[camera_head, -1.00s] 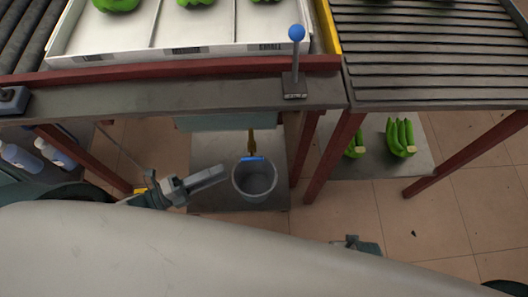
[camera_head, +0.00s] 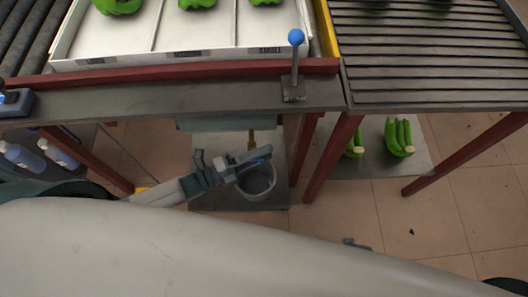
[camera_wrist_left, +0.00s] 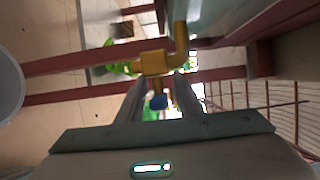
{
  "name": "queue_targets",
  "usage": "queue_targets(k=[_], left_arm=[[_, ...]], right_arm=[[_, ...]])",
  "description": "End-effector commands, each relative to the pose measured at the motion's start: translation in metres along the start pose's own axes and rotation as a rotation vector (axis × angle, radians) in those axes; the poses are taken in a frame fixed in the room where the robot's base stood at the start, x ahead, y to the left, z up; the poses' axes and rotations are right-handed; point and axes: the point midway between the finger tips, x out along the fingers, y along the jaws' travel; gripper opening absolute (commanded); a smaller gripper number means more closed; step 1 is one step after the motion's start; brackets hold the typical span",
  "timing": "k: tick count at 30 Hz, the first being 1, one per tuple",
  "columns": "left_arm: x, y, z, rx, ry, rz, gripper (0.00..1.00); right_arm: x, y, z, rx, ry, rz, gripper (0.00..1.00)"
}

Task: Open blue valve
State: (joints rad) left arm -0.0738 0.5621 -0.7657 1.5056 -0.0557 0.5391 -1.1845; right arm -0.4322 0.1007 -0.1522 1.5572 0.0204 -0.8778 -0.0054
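The blue valve shows as a small blue handle (camera_wrist_left: 158,102) under a yellow tap pipe (camera_wrist_left: 155,62) in the left wrist view. In the head view the yellow pipe (camera_head: 252,137) hangs below the table, above a grey bucket (camera_head: 258,182). My left gripper (camera_head: 245,163) is over the bucket, by the tap. In the left wrist view its two fingers (camera_wrist_left: 160,97) are apart, with the blue handle showing between them. I cannot tell whether they touch it. A small teal part of my right gripper (camera_head: 355,243) peeks out beyond my body; its fingers are hidden.
The grey table edge (camera_head: 180,98) with a red rail runs above the tap. A blue-knobbed lever (camera_head: 295,70) stands on it. Red legs (camera_head: 333,155) stand right of the bucket. Green bananas (camera_head: 399,138) lie on a floor mat; bottles (camera_head: 22,156) stand at left.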

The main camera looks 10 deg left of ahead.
Motion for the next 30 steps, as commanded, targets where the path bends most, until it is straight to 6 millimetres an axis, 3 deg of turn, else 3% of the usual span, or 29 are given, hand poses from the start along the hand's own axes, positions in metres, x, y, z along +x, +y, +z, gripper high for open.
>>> queue_targets(k=[11,12,16,30], left_arm=[[0.0053,0.0001,-0.0003,0.000,0.000,0.000,0.33],[0.0052,0.0001,-0.0003,0.000,0.000,0.000,0.30],[0.0050,0.0001,-0.0003,0.000,0.000,0.000,0.00],[0.0047,0.0010,-0.0003,-0.007,0.000,-0.017,0.00]], right_arm=[[0.0029,-0.0008,0.0047,0.000,-0.006,-0.001,0.00],[0.0028,-0.0010,0.0054,0.000,-0.007,-0.001,0.00],[0.0021,-0.0015,0.0063,0.000,-0.008,-0.002,0.00],[-0.0030,-0.0026,0.0012,0.000,-0.007,-0.003,0.00]])
